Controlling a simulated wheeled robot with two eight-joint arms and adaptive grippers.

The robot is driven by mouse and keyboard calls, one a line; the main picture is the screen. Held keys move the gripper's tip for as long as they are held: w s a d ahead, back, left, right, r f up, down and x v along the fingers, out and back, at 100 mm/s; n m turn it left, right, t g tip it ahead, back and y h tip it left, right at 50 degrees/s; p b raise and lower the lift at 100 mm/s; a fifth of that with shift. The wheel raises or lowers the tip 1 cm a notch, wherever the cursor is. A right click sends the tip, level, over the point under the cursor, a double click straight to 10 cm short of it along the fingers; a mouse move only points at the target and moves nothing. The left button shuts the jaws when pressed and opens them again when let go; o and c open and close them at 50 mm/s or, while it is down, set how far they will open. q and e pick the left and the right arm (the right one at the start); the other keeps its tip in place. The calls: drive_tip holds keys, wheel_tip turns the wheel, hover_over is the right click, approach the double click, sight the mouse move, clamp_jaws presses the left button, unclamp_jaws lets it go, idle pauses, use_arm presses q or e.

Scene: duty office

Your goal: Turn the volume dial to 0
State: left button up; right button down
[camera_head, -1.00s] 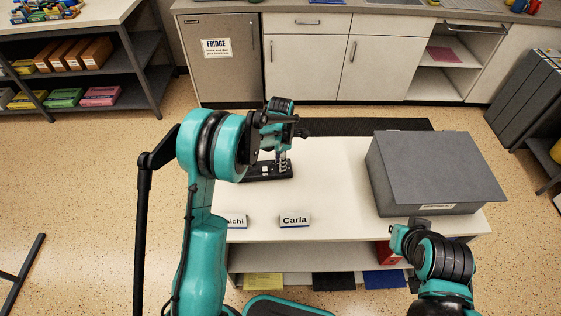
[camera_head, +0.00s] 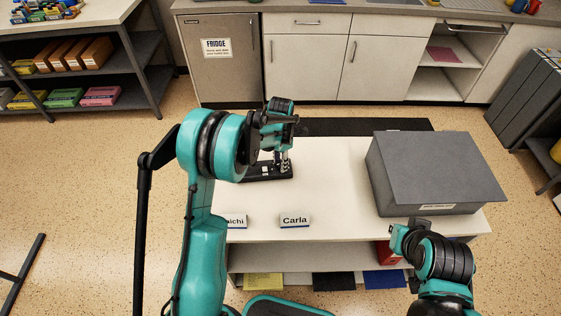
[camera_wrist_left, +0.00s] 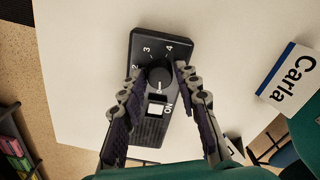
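A black volume box (camera_wrist_left: 148,125) lies on the white table; it also shows in the head view (camera_head: 258,175). Its round black dial (camera_wrist_left: 159,76) has a white mark that points down in the left wrist view. The printed 2, 3 and 4 show around the dial's upper side; other numbers are hidden or unclear. My left gripper (camera_wrist_left: 159,70) is open, one finger on each side of the dial, with apparent gaps. In the head view the left gripper (camera_head: 284,162) is over the box's right end. My right gripper (camera_head: 404,240) is at the table's front right; its fingers are unclear.
A large grey box (camera_head: 436,175) stands on the table's right side. A Carla name sign (camera_head: 295,220) and another partly hidden sign (camera_head: 236,221) stand at the front edge. The tabletop between the signs and grey box is clear.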

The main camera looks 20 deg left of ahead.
use_arm(q)
drive_tip(key=shift+o, duration=0.4)
wheel_tip(320, 180, up, 12)
idle(0.3)
idle(0.4)
